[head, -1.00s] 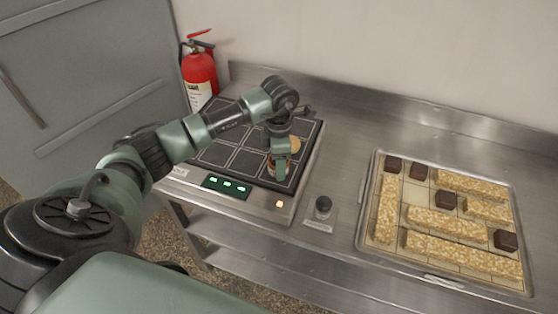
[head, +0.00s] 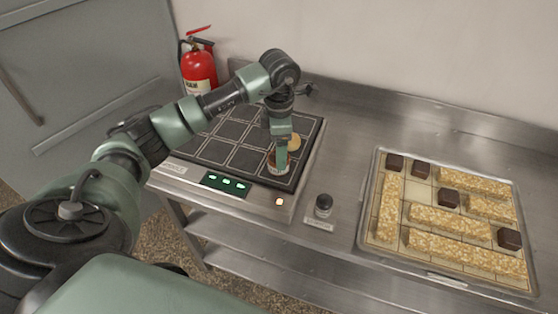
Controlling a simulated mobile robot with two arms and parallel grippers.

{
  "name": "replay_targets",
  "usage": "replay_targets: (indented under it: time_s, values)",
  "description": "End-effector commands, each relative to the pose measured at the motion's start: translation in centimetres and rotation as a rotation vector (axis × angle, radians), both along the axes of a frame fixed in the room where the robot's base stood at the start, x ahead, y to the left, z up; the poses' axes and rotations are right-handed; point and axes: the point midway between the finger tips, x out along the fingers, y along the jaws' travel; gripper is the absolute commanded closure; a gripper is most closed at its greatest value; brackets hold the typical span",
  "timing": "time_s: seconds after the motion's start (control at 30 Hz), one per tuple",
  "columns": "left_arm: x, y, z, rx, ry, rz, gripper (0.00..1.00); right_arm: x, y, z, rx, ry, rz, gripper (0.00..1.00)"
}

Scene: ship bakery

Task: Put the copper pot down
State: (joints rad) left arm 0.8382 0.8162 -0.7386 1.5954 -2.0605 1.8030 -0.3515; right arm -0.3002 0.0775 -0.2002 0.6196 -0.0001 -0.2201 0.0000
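The copper pot (head: 271,168) is a small reddish-brown round shape on the front right part of the dark gridded cooktop (head: 243,158). My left gripper (head: 281,163) points down at it, and its green fingers cover much of the pot. I cannot tell whether the fingers are closed on the pot or apart from it. A small yellow round thing (head: 294,143) shows just behind the fingers; what it is is unclear. The pot looks upright and appears to be at the cooktop surface. My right gripper is not in view.
A knob (head: 323,205) stands on the steel counter right of the cooktop. A tray (head: 366,213) with bars and dark cubes lies further right. A red fire extinguisher (head: 199,68) stands behind.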

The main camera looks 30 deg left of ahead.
Motion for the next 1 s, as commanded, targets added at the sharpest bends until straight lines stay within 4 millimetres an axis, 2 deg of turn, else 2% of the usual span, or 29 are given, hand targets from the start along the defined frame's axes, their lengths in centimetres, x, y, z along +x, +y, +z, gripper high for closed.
replay_targets:
  time_s: [0.03,0.2,0.4,1.0]
  values:
    - [0.2,0.0,1.0,0.001,-0.007,0.000,0.23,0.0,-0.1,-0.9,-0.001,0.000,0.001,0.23]
    - [0.1,0.0,4.4,0.000,-0.005,0.000,0.23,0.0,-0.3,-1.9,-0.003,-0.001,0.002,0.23]
    - [0.0,0.0,6.8,0.000,-0.001,0.001,0.23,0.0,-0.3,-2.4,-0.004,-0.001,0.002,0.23]
    - [-0.1,0.0,7.3,-0.001,0.001,0.001,0.23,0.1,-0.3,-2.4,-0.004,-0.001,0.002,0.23]
